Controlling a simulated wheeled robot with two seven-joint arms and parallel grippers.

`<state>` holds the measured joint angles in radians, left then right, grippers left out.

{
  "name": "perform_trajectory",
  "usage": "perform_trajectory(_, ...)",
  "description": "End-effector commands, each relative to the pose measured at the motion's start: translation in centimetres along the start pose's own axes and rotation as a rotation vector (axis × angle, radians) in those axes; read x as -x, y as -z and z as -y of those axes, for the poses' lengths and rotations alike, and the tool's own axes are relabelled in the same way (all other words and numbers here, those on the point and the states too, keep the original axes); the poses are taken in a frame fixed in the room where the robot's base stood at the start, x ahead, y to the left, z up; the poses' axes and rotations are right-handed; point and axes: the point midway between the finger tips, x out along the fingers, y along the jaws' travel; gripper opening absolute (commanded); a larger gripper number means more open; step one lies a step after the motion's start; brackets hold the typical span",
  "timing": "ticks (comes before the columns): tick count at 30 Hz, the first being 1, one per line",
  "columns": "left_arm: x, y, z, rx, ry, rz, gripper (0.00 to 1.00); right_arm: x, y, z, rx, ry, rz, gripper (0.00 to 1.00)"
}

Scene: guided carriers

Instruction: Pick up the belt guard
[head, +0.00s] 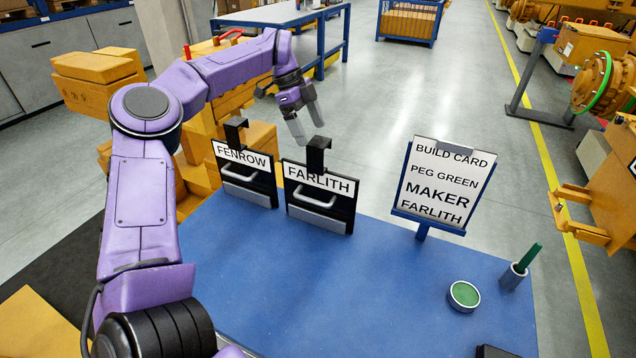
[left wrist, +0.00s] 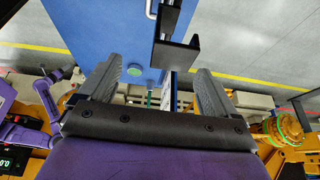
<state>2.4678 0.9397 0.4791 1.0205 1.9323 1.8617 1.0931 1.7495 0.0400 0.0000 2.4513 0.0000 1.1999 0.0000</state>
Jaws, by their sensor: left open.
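Two black upright panels with pale handles stand at the far edge of the blue table: one labelled FENROW (head: 246,182) and one labelled FARLITH (head: 318,207). No label reads belt guard, but these panels look like guards. Each has a black hooked bracket on top. My left gripper (head: 309,130) is open and empty, just above and beyond the FARLITH bracket (head: 317,155). In the left wrist view, a black bracket (left wrist: 178,55) shows ahead, between the open fingers (left wrist: 155,78). A purple arm, seemingly my right, shows at the left there; its jaws are too small to read.
The blue table (head: 350,290) holds a sign (head: 443,183) reading BUILD CARD, PEG GREEN, MAKER FARLITH. A green peg (head: 528,257) stands in a grey cup (head: 512,278) beside a round green-topped piece (head: 464,294). The table's middle is clear. Yellow boxes (head: 100,75) are stacked at left.

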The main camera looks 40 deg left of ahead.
Motion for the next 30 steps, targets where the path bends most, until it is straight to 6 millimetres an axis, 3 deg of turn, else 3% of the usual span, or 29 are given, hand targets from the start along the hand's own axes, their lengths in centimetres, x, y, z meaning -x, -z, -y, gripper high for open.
perform_trajectory(5,-2.8,-0.2,0.8,0.002,-0.013,0.005,0.92,2.4,1.0,-0.2,0.0,0.001,-0.001,0.43)
perform_trajectory(9,-5.1,-0.4,0.9,0.001,-0.009,0.005,0.92,2.8,1.2,-0.2,-0.001,0.001,-0.002,0.43)
perform_trajectory(16,-5.7,-0.5,0.9,0.001,-0.006,0.004,0.92,2.6,1.1,-0.2,-0.001,0.001,-0.001,0.43)
perform_trajectory(17,-5.7,-0.5,0.9,0.001,-0.006,0.004,0.88,2.6,1.1,-0.2,0.0,0.001,-0.001,0.43)
perform_trajectory(25,-5.8,-0.4,0.9,-0.001,-0.007,0.004,0.0,2.6,1.1,-0.2,-0.001,0.001,-0.001,0.43)
perform_trajectory(30,-5.6,-0.2,1.0,-0.003,-0.005,0.002,0.0,2.6,1.2,-0.2,-0.001,0.001,-0.001,0.43)
